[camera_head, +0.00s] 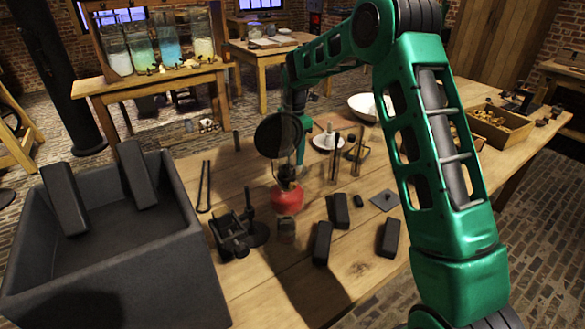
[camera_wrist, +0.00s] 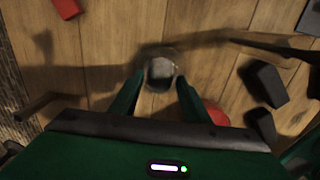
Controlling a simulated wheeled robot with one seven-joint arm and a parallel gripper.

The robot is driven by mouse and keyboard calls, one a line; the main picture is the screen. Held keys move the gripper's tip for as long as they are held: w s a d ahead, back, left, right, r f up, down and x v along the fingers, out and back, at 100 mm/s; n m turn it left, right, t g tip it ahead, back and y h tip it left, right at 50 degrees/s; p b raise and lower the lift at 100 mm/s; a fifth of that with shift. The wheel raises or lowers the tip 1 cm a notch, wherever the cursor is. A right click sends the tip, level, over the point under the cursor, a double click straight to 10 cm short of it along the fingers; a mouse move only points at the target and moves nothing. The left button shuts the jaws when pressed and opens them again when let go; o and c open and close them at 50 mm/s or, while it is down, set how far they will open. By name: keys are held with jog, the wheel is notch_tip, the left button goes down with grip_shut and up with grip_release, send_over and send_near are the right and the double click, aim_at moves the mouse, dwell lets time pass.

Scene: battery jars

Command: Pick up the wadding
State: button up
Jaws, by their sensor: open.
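My gripper (camera_wrist: 158,82) is open in the wrist view, its two green fingers apart and pointing toward the wooden table. A small grey, rounded lump (camera_wrist: 160,72) shows between the fingertips, with a paler, blurred rim at its top. It may be the wadding, but I cannot tell for sure. I see clear floor of wood on each side of it, and no firm contact with the fingers can be made out. In the head view my arm reaches over the table, and the fingertips are hard to make out near the red burner (camera_head: 287,198).
Several black blocks (camera_head: 322,243) lie right of the burner; some show in the wrist view (camera_wrist: 266,84). Red (camera_wrist: 217,115) shows beside the right finger. A large dark bin (camera_head: 120,285) stands at left. A small dark jar-like object (camera_head: 286,230) stands before the burner.

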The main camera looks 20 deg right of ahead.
notch_tip(320, 180, down, 5)
jog(key=shift+a+r, duration=0.1)
jog(key=c, duration=0.9)
notch_tip(320, 180, up, 18)
dwell(0.5)
jog(key=shift+o, duration=0.9)
